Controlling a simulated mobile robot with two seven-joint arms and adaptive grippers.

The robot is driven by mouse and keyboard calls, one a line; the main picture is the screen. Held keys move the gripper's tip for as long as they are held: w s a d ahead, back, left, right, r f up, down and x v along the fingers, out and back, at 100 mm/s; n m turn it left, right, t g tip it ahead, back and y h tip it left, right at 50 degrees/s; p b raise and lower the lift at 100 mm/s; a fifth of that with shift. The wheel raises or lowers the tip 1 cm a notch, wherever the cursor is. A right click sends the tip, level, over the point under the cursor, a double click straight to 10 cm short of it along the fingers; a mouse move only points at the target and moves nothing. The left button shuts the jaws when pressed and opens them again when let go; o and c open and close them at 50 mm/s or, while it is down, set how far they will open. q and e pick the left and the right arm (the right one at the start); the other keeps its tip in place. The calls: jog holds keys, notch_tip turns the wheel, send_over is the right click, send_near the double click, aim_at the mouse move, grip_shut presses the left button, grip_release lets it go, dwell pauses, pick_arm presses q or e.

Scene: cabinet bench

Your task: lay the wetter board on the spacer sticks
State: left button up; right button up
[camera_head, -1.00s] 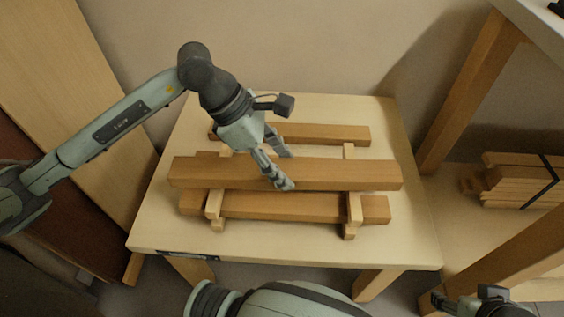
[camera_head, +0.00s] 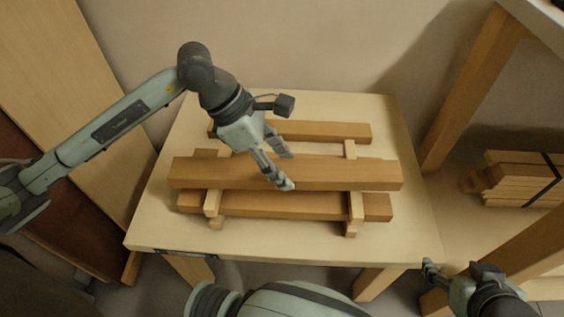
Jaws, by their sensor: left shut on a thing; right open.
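My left gripper (camera_head: 282,172) is shut on a long brown board (camera_head: 345,175) near its middle. Under the sticks, one board (camera_head: 285,206) shows at the front and another (camera_head: 325,131) at the back. Part of a further board (camera_head: 205,154) shows behind the held one, mostly hidden. My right gripper (camera_head: 438,280) is open and empty off the table's front right corner.
The pale table (camera_head: 160,226) has free room along its front and right. A strapped stack of wood (camera_head: 515,178) lies to the right, beside a wooden bench leg (camera_head: 470,90). Tall panels (camera_head: 70,80) lean at the left.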

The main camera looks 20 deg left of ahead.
pick_arm(q)
jog(key=shift+f, duration=0.1)
dwell(0.3)
jog(key=shift+f+b, duration=0.3)
jog(key=shift+b, duration=0.25)
jog(key=shift+b, duration=0.35)
jog(key=o, duration=1.2)
jog(key=shift+f, duration=0.1)
jog(key=shift+c, duration=0.4)
